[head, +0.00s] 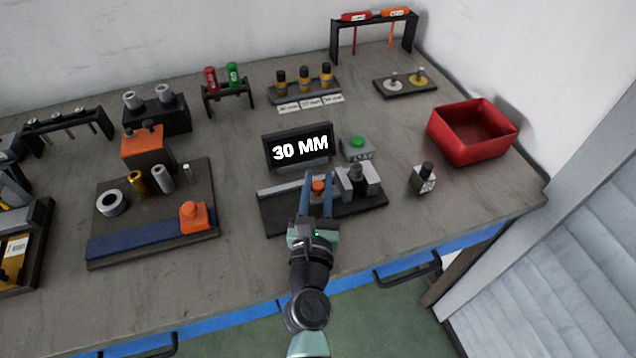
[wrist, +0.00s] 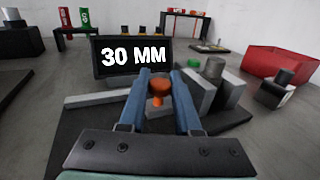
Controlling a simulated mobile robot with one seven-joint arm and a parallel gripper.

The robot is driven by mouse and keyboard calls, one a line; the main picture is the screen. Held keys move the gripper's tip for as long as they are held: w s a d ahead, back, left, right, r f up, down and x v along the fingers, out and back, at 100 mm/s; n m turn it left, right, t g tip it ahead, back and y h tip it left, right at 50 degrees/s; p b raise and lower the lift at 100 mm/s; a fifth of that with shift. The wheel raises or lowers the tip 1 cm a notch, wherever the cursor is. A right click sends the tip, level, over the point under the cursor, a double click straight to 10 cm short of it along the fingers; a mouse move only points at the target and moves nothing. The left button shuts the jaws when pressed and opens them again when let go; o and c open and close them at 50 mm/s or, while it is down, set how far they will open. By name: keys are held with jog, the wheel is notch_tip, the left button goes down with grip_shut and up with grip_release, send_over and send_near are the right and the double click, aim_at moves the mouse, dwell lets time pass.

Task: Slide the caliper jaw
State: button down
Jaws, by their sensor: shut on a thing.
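The caliper fixture is a dark base (head: 277,219) with a light rail and grey blocks, in front of a display (head: 300,148) that reads 30 MM. The caliper jaw has an orange knob (head: 318,186), which also shows in the wrist view (wrist: 159,88). My gripper (head: 318,180) reaches in from the front, and its two blue fingers (wrist: 160,85) are shut on the orange knob. A dark cylinder (head: 357,174) stands between grey blocks just right of the jaw. The lower part of the jaw is hidden by my fingers and palm.
A green button box (head: 357,149) stands behind the fixture. A small block with a black knob (head: 424,178) stands to its right, and a red bin (head: 470,148) farther right. A board with cylinders (head: 150,240) lies left, with bare table between.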

jog(key=shift+s+a+b, duration=0.2)
jog(key=shift+s+a, duration=0.05)
jog(key=shift+a, duration=0.6)
jog(key=shift+s+a+b, duration=0.2)
jog(key=shift+s+a, duration=0.05)
jog(key=shift+a, duration=0.6)
jog(key=c, duration=0.9)
grip_release()
jog(key=shift+a, duration=0.1)
jog(key=shift+s, duration=0.1)
jog(key=s, duration=0.4)
jog(key=s+b, duration=0.1)
jog(key=s, duration=0.3)
jog(key=s+b, duration=0.1)
jog(key=s, duration=0.3)
jog(key=shift+s+a+f, duration=0.1)
jog(key=shift+a, duration=0.25)
jog(key=shift+s, duration=0.35)
